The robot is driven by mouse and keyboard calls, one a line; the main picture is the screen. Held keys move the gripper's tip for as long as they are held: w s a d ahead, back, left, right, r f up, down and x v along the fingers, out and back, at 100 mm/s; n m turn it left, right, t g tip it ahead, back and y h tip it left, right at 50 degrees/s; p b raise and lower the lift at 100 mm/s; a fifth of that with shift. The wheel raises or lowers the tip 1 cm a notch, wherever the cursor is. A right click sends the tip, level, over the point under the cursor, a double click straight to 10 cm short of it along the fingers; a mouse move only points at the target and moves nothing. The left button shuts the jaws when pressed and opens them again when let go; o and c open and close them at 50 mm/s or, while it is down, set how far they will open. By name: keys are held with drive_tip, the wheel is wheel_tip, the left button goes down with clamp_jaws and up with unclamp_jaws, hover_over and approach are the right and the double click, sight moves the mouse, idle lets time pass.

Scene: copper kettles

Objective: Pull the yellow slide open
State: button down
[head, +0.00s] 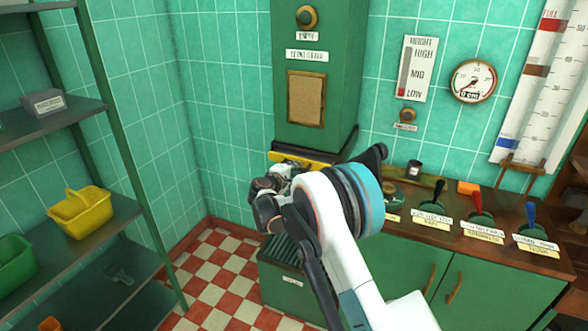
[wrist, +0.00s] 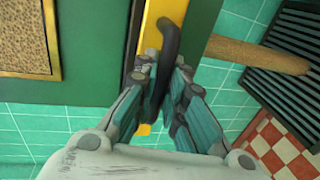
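The yellow slide (head: 303,157) is a flat bar at the bottom of the green wall cabinet (head: 314,70), partly hidden by my arm in the head view. In the wrist view the yellow slide (wrist: 160,18) runs along the cabinet's edge and carries a black curved handle (wrist: 171,38). My gripper (head: 268,190) is at the slide, below the cabinet. In the wrist view my gripper (wrist: 166,66) has its fingers closed in on both sides of the handle, with the handle between the tips. How far the slide is out is hard to tell.
A green bin with a slatted top (head: 285,275) stands below. A counter (head: 450,215) with coloured levers is to the right. A shelf (head: 85,225) with a yellow basket (head: 80,210) is at left. A wooden rod (wrist: 258,54) shows near the handle. Checkered floor lies open between shelf and bin.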

drive_tip(key=f+b+v, duration=0.1)
drive_tip(key=v, duration=0.5)
drive_tip(key=shift+s+f, duration=0.2)
drive_tip(key=shift+s, duration=0.15)
drive_tip(key=shift+a, duration=0.15)
drive_tip(key=c, duration=1.6)
unclamp_jaws()
drive_tip(key=shift+c, duration=0.2)
drive_tip(key=v, duration=1.2)
